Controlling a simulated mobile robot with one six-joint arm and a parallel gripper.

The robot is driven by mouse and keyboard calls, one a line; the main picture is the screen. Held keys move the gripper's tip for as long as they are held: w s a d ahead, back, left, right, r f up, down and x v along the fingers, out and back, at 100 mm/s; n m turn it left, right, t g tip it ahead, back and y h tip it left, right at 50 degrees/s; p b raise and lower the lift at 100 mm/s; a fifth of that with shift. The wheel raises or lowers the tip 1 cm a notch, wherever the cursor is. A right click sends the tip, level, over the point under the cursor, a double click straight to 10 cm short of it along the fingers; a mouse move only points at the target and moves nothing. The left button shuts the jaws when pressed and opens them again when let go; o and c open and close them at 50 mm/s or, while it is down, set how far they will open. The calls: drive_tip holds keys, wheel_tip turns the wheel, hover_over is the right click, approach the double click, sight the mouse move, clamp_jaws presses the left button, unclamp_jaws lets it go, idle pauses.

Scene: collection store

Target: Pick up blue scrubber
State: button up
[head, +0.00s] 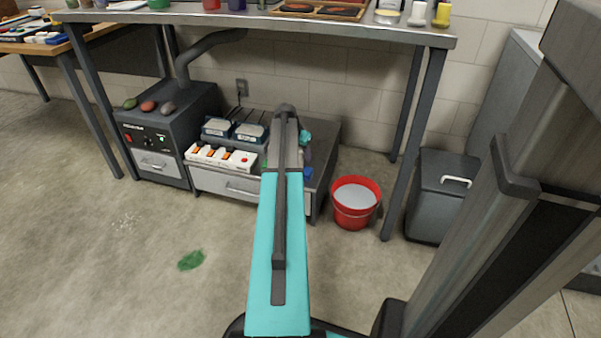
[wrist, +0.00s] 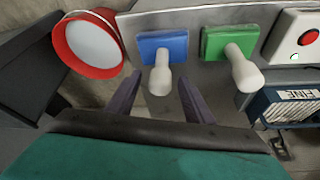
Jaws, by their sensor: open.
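The blue scrubber (wrist: 164,43) lies on the grey low cabinet top in the wrist view. It has a blue block and a pale, rounded handle that points toward my gripper. My gripper (wrist: 159,88) is open, with one dark finger on each side of the handle's end in the picture. I cannot tell whether they are at the same height, and no contact shows. In the head view, a small blue patch (head: 308,173) beside my arm looks like the scrubber. My arm hides most of that area.
A green scrubber (wrist: 228,42) with a similar handle lies close to the right of the blue one in the wrist view. A red bucket (head: 356,217) stands beside the cabinet. The workbench (head: 262,22) is overhead, with its leg (head: 414,143) near the bucket.

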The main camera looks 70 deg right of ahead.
clamp_jaws()
drive_tip(key=shift+r, duration=0.15)
idle(0.4)
drive_tip(key=shift+r+p, duration=0.6)
drive_tip(key=shift+r, duration=0.2)
drive_tip(key=shift+r+p, duration=0.55)
drive_tip(key=shift+r, duration=0.4)
drive_tip(key=w+a+p, duration=0.2)
drive_tip(key=a, duration=0.5)
drive_tip(key=w+a+r+p, duration=0.1)
drive_tip(key=a+p, duration=0.1)
drive_tip(key=a, duration=0.6)
drive_tip(key=shift+w+a, duration=0.3)
drive_tip(key=shift+w, duration=0.1)
drive_tip(key=shift+r, duration=0.1)
